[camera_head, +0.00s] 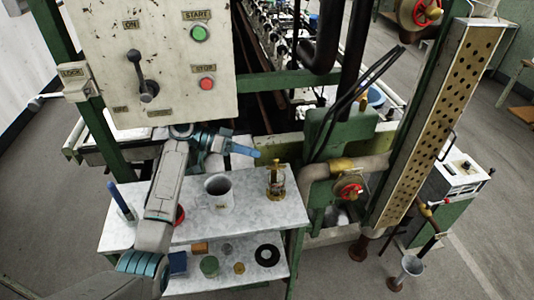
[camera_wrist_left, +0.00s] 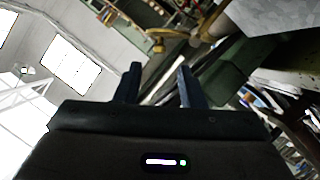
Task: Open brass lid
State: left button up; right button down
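A small brass-topped vessel (camera_head: 275,182) stands upright at the right of the white marbled upper shelf (camera_head: 245,222). Its brass top looks closed, but it is too small to be sure. My left gripper (camera_head: 242,145) is above the back of the shelf, up and left of the vessel and apart from it, its blue fingers pointing right. In the left wrist view the two dark fingers (camera_wrist_left: 159,88) are spread with nothing held between them. The vessel cannot be made out in that view. My right gripper is not in view.
A control panel (camera_head: 160,60) hangs above. A pipe with a red valve wheel (camera_head: 348,188) is right of the shelf. A lower shelf holds a black ring (camera_head: 267,255) and small items.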

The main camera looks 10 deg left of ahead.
aim_at(276, 163)
pick_arm(q)
jog(key=shift+p+x, duration=1)
jog(key=shift+x, duration=1.65)
grip_shut()
